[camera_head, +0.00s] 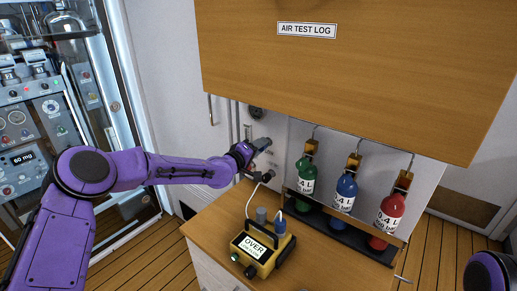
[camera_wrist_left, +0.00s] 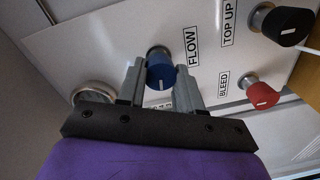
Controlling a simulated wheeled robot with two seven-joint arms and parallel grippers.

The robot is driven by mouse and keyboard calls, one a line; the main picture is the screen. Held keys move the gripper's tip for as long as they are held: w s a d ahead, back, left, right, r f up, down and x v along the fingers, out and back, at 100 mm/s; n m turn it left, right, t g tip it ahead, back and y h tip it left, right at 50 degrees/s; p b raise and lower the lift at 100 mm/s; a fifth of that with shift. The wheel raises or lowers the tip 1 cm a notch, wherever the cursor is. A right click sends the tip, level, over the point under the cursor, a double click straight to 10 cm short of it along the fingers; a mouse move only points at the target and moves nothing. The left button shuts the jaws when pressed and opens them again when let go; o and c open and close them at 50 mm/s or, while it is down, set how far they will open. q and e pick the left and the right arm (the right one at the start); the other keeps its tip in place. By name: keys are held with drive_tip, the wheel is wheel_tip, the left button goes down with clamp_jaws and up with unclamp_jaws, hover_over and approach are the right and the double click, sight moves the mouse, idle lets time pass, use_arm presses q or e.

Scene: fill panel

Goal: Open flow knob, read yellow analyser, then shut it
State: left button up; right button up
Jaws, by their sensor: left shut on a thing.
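In the left wrist view, the blue flow knob (camera_wrist_left: 160,74) sits beside the FLOW label on a white panel (camera_wrist_left: 215,18). Its white pointer line shows between my fingers. My left gripper (camera_head: 262,143) is shut on this knob; in the head view the gripper and arm hide it. My right gripper is out of view; only a bit of my right arm shows at lower right.
A black TOP UP knob (camera_wrist_left: 288,27) and a red BLEED knob (camera_wrist_left: 262,93) are close by on the panel. A round gauge (camera_wrist_left: 94,92) is beside the left finger. Green (camera_head: 306,178), blue (camera_head: 346,190) and red (camera_head: 389,213) bottles stand in a rack. A wooden AIR TEST LOG board (camera_head: 400,60) overhangs.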

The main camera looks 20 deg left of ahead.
use_arm(q)
drive_tip(key=shift+f, duration=0.1)
drive_tip(key=o, duration=1)
drive_tip(key=shift+o, duration=0.2)
drive_tip(key=b+v, duration=0.2)
drive_tip(key=v, duration=0.8)
drive_tip(key=shift+s, duration=0.3)
drive_tip(key=shift+a, duration=0.1)
